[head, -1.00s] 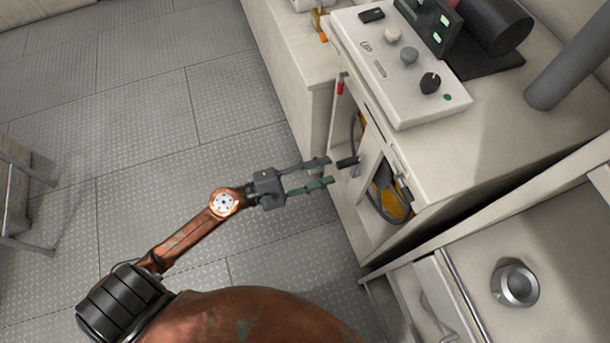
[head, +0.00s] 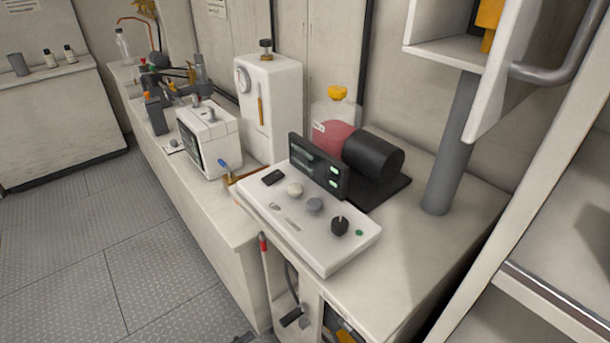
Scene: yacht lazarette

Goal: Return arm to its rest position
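Only a small dark sliver, which looks like a fingertip of my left gripper (head: 243,338), shows at the bottom edge of the head view. It is left of the dark handle (head: 291,317) on the cabinet front, with a gap between them. Whether its fingers are open or shut is hidden below the frame. The rest of that arm is out of view. My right gripper is not in view.
A control panel (head: 290,225) with knobs sits on the counter (head: 400,270), by a black cylinder (head: 373,154) and a pink-filled bottle (head: 334,135). A grey post (head: 452,150) rises at right. Open floor (head: 80,270) lies at left.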

